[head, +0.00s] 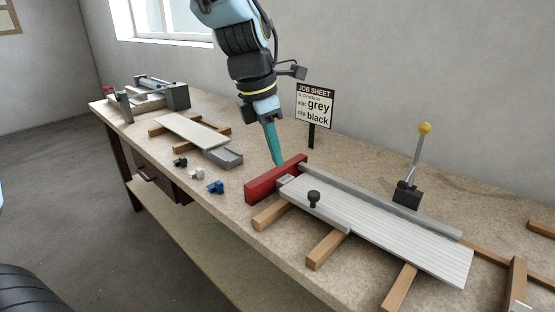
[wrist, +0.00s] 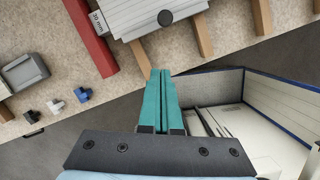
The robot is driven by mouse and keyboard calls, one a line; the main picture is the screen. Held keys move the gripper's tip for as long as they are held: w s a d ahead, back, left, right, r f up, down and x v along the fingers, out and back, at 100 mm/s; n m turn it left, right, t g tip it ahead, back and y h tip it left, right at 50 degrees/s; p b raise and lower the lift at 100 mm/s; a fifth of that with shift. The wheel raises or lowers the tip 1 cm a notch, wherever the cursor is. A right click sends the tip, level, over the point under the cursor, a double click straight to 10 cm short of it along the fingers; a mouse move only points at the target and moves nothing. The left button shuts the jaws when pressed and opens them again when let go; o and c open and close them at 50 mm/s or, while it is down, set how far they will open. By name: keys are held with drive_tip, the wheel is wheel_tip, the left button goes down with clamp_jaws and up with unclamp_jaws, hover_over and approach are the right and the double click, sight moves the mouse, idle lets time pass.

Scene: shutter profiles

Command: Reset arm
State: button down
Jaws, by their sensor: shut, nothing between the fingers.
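My arm comes down from the top of the head view, and my gripper (head: 277,160) has slim teal fingers. They are together and empty, pointing down behind the red block (head: 270,182) in that view. In the wrist view the fingers (wrist: 160,74) also lie side by side with nothing between them. The light grey ribbed slats (head: 400,232) lie on wooden bars with one end near the red block. A black knob (head: 313,197) stands on them. The job sheet (head: 315,103) reads slat grey, clip black.
Black (head: 180,162), white (head: 195,174) and blue (head: 215,187) clips lie near the bench's front edge. A grey block (head: 226,158) and pale slat (head: 190,131) are behind. A yellow-knobbed lever (head: 415,165) stands right. The wrist view shows a blue-rimmed bin (wrist: 245,85).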

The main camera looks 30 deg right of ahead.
idle(0.4)
drive_tip(key=w+a+f+m+t+y, duration=0.15)
drive_tip(key=w+a+m, duration=0.3)
drive_tip(key=a, duration=0.45)
drive_tip(key=w+a+f+m, duration=0.35)
drive_tip(key=w+a, duration=0.25)
drive_tip(key=a, duration=0.4)
drive_tip(key=a+f+m, duration=0.1)
drive_tip(key=a+m, duration=0.3)
drive_tip(key=a, duration=0.4)
drive_tip(key=s+a+f+m, duration=0.1)
drive_tip(key=a+m, duration=0.3)
drive_tip(key=a, duration=0.4)
drive_tip(key=shift+s+f+m+t+y, duration=0.25)
drive_tip(key=shift+m+t+y, duration=0.1)
drive_tip(key=shift+m+y, duration=0.1)
drive_tip(key=shift+d, duration=0.1)
